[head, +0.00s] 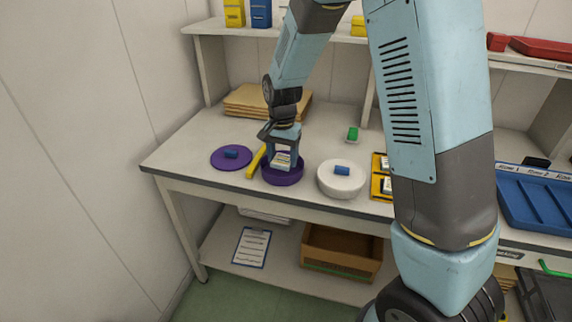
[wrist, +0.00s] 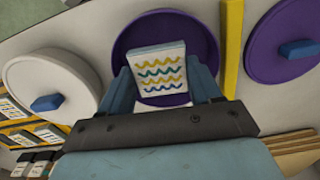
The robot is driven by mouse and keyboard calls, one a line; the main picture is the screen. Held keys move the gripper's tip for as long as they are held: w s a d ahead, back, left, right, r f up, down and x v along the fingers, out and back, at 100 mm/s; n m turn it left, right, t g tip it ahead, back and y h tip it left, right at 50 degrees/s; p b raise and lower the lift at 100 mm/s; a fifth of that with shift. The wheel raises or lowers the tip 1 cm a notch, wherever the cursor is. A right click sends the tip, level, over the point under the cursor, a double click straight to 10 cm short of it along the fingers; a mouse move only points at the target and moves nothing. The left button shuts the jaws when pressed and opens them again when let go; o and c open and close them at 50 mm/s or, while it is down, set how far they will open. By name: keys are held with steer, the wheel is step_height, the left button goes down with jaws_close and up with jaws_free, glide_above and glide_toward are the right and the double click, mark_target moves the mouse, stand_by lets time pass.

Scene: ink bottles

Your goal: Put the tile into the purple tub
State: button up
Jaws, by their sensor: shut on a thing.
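The tile (wrist: 157,69) is white with yellow, blue and teal wavy lines. My gripper (head: 283,165) is shut on it, with a blue finger on each side of the tile in the wrist view. The tile also shows between the fingers in the head view (head: 283,160). The open purple tub (head: 283,177) is on the table directly below my gripper. In the wrist view the tub (wrist: 205,45) surrounds most of the tile. I cannot tell whether the tile touches the tub floor.
A purple lid (head: 230,158) with a blue handle lies left of the tub, past a yellow bar (head: 256,163). A white round container (head: 341,180) with a blue handle stands close on the right. A yellow tray of tiles (head: 380,180) is beyond it.

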mark_target(282, 159)
steer(key=shift+w+a+f, duration=0.1)
steer(key=shift+w+f, duration=0.2)
steer(key=shift+f, duration=1.55)
steer(key=shift+f, duration=0.1)
steer(key=o, duration=1.1)
